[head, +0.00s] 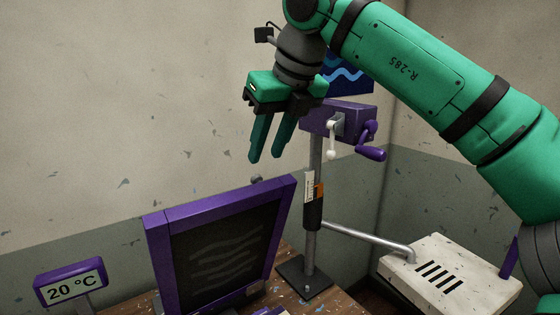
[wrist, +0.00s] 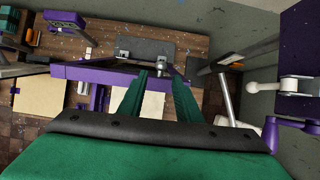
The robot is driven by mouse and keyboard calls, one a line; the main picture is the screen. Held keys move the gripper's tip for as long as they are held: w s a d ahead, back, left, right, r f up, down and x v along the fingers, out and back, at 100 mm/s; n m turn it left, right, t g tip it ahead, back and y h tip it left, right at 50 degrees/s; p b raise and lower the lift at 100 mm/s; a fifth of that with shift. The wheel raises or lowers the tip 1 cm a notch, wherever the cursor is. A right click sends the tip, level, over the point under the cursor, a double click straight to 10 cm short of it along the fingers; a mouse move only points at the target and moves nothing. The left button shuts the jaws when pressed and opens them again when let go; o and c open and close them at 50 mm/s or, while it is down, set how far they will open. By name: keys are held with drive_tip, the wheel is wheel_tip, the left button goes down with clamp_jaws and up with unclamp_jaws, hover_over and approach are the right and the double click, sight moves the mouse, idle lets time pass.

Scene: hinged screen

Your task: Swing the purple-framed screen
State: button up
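The purple-framed screen (head: 215,247) stands on the wooden table in the head view, its dark panel marked with grey wavy lines. Its purple top edge (wrist: 100,73) shows from above in the wrist view. My gripper (head: 265,159) is above the right part of that top edge, pointing down, with its two green fingers apart and nothing between them. In the wrist view the fingers (wrist: 161,75) overlap the frame's edge, but in the head view the tips appear above it. A small grey knob (head: 257,179) shows just behind the frame's top edge. The hinge is not clearly visible.
Right of the screen, a grey post (head: 314,235) carries a purple box (head: 337,117) with a crank handle (head: 371,153). A pale slotted box (head: 450,275) joins a grey pipe. A purple-framed 20 °C display (head: 70,284) stands at left. Walls rise behind.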

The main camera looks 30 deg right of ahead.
sight(258, 176)
drive_tip(key=shift+w, duration=0.35)
drive_tip(key=shift+s, duration=0.25)
drive_tip(key=shift+w+d+f, duration=0.1)
drive_tip(key=shift+d+f, duration=0.05)
drive_tip(key=shift+f, duration=0.4)
drive_tip(key=x, duration=0.6)
drive_tip(key=shift+w+f, duration=0.35)
drive_tip(key=shift+c, duration=1.2)
drive_tip(key=c, duration=0.4)
